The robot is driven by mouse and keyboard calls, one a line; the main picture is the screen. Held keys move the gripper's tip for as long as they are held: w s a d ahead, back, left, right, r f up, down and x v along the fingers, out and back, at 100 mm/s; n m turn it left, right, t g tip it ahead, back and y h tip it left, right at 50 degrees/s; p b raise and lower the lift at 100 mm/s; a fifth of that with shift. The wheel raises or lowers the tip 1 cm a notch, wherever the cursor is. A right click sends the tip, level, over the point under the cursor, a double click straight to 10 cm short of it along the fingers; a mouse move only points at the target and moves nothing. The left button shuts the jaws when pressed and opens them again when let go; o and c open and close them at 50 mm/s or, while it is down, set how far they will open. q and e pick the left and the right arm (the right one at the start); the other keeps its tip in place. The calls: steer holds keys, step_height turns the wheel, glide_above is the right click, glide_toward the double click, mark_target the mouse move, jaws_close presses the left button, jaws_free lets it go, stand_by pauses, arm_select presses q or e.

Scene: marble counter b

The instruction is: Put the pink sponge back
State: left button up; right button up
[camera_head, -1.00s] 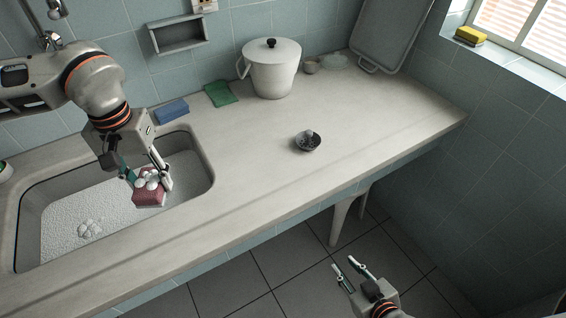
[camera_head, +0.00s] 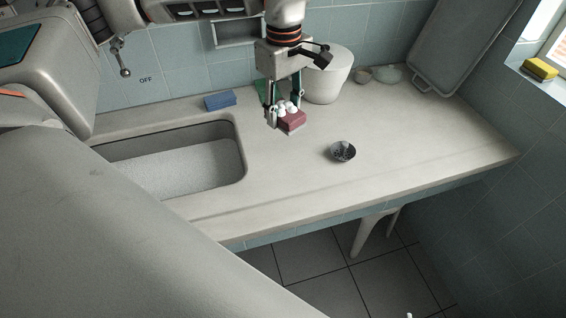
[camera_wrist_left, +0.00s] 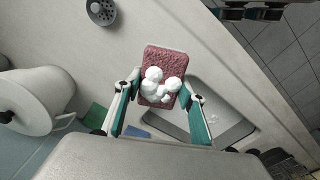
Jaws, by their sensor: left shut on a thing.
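The pink sponge (camera_head: 293,122) has white foam on top. It is held over the counter, to the right of the sink, in the head view. My left gripper (camera_head: 283,108) points down and is shut on it. In the left wrist view the sponge (camera_wrist_left: 166,62) sits between the two teal-padded fingers of my left gripper (camera_wrist_left: 158,98), with several foam blobs on its face. My right gripper (camera_wrist_left: 252,10) shows only partly at the top edge of the left wrist view; its jaw opening is unclear.
The sink (camera_head: 175,165) is at left. A blue sponge (camera_head: 219,100) lies behind it. A grey wall recess (camera_head: 238,33) is above; a yellow sponge (camera_head: 540,68) is on the sill.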

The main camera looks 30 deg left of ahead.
arm_select(q)
steer(key=a+r+n, duration=0.1)
steer(key=n, duration=0.2)
steer(key=shift+w+a+r+n, duration=0.15)
steer(key=shift+a+r+n, duration=0.15)
steer(key=shift+a+r, duration=0.1)
steer(key=shift+f, duration=0.3)
glide_above(280, 166)
step_height(280, 166, down, 14)
steer(key=shift+f+p, duration=0.1)
steer(key=shift+p, duration=0.25)
steer(key=shift+f, duration=0.8)
step_height(280, 166, down, 4)
steer(key=shift+r, duration=0.25)
